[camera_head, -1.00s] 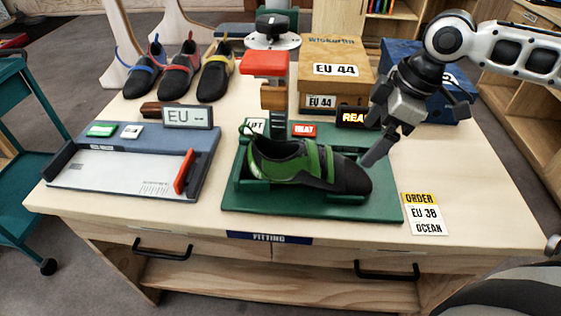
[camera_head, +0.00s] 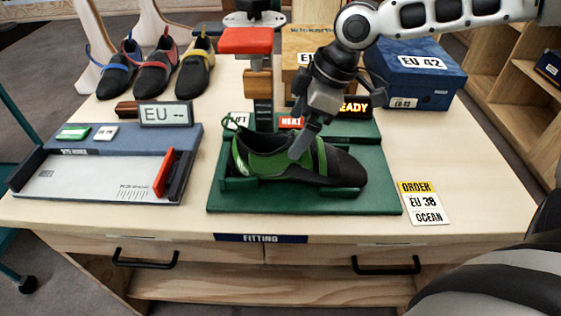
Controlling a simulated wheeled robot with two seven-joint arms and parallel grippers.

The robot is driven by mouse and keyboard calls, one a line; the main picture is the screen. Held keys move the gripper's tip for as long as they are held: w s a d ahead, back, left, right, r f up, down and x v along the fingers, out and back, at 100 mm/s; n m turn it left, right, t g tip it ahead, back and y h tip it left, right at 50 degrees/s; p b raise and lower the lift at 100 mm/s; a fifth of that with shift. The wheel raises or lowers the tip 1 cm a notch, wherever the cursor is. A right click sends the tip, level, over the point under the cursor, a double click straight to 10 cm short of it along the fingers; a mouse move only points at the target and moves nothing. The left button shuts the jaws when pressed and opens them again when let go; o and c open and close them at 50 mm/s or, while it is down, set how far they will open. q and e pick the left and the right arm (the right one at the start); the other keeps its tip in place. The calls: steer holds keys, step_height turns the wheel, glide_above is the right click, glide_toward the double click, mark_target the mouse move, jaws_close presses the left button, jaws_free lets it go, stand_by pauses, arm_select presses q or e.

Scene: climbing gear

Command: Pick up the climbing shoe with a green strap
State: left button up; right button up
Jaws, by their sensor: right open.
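The climbing shoe with a green strap (camera_head: 341,168) is black and green. It lies in the green fitting stand (camera_head: 390,196) on the table, toe to the right and heel with a pull loop to the left. My right gripper (camera_head: 301,148) comes down from the upper right and is open. Its fingers are over the middle of the shoe, in front of the green upper near the strap. I cannot tell whether they touch the shoe. The gripper hides part of the shoe's top. My left gripper is not in view.
A red-topped press (camera_head: 254,42) rises behind the shoe. A measuring device (camera_head: 95,178) is at the left. Shoes with blue, red and yellow straps (camera_head: 195,70) stand at the back left. Boxes (camera_head: 415,75) are at the back right. An order card (camera_head: 423,203) lies right of the stand.

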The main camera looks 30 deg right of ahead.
mark_target(293, 137)
steer(key=x, duration=0.4)
steer(key=shift+s+a+f+b, duration=0.2)
steer(key=shift+f+b, duration=0.1)
steer(key=shift+w+a+f, duration=0.1)
steer(key=shift+a+f, duration=0.05)
steer(key=shift+f, duration=0.1)
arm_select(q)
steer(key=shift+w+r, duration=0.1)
arm_select(e)
steer(key=c, duration=1.2)
steer(key=shift+o, duration=0.2)
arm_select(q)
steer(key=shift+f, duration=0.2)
arm_select(e)
steer(key=shift+r, duration=0.1)
